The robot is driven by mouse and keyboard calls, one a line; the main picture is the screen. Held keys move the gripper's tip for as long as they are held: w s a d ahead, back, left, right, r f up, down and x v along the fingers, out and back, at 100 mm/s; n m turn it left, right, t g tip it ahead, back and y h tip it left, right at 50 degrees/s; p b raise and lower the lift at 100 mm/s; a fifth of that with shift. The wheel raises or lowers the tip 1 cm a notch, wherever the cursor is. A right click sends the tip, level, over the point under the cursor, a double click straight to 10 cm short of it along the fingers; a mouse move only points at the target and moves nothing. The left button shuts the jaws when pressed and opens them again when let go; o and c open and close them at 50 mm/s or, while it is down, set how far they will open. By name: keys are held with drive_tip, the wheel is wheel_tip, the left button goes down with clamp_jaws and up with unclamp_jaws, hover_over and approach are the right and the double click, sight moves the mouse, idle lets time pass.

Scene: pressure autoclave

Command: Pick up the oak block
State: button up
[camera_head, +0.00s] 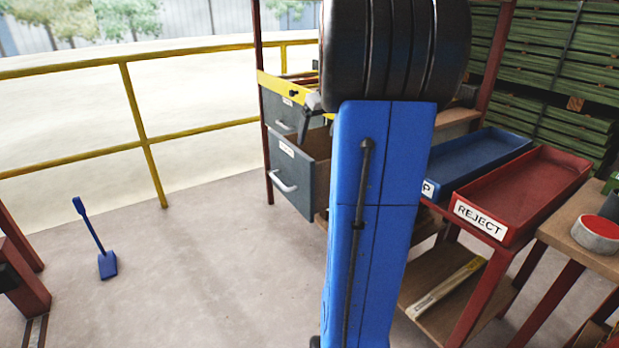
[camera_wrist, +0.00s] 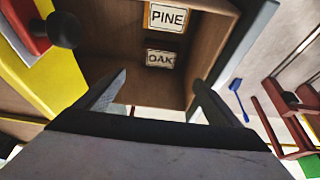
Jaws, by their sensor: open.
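The oak block (camera_wrist: 160,59), with a white OAK label, is inside an open wooden-walled drawer in the wrist view. A second block labelled PINE (camera_wrist: 166,17) is just beyond it. My gripper (camera_wrist: 158,78) is open, with one finger on each side of the view and nothing seen between them. Its fingers point into the drawer toward the oak block; I cannot tell how deep they reach. In the head view the open grey drawer (camera_head: 291,172) is partly hidden by my blue arm, and the blocks cannot be made out.
A closed-looking grey drawer (camera_head: 284,112) is above the open one, under a yellow edge (camera_head: 279,88). The drawer walls stand close around the blocks. A blue tray (camera_head: 480,160) and red REJECT tray (camera_head: 530,190) are to the right. Floor at left is mostly clear, with a blue shovel (camera_head: 107,264).

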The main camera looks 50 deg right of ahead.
drive_tip(key=shift+x, duration=8.8)
drive_tip(key=shift+w+r, duration=0.1)
drive_tip(key=c, duration=1)
